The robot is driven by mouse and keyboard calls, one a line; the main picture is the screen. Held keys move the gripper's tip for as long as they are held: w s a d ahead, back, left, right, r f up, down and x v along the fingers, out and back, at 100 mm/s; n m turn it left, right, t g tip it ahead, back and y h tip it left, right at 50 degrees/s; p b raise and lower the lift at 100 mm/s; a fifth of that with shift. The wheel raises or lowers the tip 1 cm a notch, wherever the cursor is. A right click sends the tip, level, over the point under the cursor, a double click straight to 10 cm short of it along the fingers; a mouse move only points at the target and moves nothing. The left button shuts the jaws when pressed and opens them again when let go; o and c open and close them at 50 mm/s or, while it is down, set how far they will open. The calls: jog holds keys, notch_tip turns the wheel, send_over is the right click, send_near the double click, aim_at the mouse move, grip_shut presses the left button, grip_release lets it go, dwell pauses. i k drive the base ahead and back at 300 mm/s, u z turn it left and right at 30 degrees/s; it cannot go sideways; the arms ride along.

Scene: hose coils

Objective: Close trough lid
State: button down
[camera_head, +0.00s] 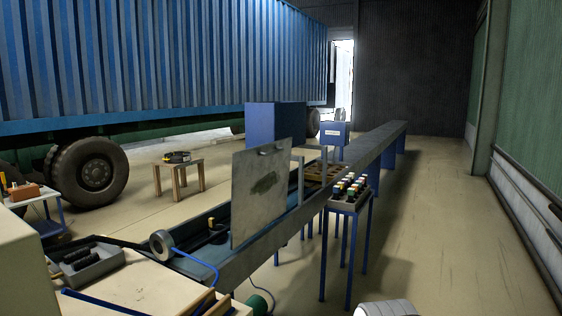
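The trough (245,267) is a long grey-blue channel running from the lower middle away toward the far wall. Its lid, a scuffed grey plate (252,208) with a dark stain and a small handle at the top edge, stands upright at the trough, so the trough is open on the near side. A small black and yellow object (217,235) sits inside the open part. The plate hides part of the trough behind it. My gripper is not in view.
A grey round fitting (161,244) with a blue hose lies near the trough's near end. A blue-legged stand (347,208) with coloured items stands right of the trough. A grey bin (92,266) is at lower left. Open floor (450,230) lies to the right.

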aim_at(261, 173)
jog(key=u, duration=0.2)
jog(key=i, duration=0.85)
jog(key=z, duration=0.1)
